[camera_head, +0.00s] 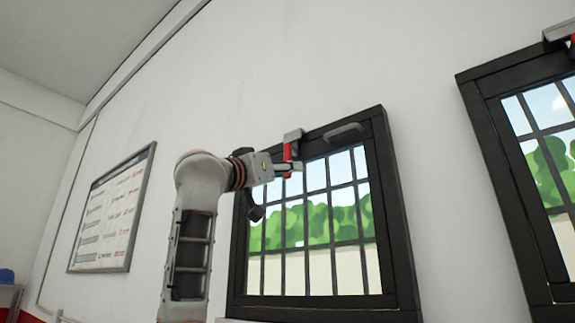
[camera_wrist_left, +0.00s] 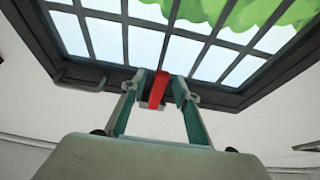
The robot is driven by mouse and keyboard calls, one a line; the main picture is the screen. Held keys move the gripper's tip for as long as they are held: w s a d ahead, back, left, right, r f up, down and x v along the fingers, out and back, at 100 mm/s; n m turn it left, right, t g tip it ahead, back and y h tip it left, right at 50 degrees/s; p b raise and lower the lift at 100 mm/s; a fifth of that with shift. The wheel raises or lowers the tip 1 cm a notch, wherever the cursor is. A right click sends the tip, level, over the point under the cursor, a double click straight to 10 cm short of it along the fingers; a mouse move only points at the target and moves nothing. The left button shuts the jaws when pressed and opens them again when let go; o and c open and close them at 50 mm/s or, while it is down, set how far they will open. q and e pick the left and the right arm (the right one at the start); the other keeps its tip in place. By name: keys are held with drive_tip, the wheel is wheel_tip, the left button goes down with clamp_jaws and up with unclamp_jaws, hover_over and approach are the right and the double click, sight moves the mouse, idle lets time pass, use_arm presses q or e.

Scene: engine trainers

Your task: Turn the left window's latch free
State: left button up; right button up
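The left window (camera_head: 396,225) has a black frame with a barred pane and is closed against the wall. Its red latch (camera_head: 287,153) hangs down from a grey bracket (camera_head: 293,135) at the top of the frame. A dark pull handle (camera_head: 343,131) sits right of it. My left gripper (camera_head: 291,168) is at the latch. In the left wrist view the red latch (camera_wrist_left: 158,90) lies between the two fingertips (camera_wrist_left: 159,86), which appear to touch it on both sides. My right gripper is not in view.
A second barred window (camera_head: 497,145) with its own red latch (camera_head: 573,41) is at the right edge. A framed board (camera_head: 112,214) hangs on the wall at left. The wall between the windows is bare.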

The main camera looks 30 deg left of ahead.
use_arm(q)
drive_tip(key=shift+w+r, duration=0.15)
drive_tip(key=shift+w, duration=0.25)
clamp_jaws()
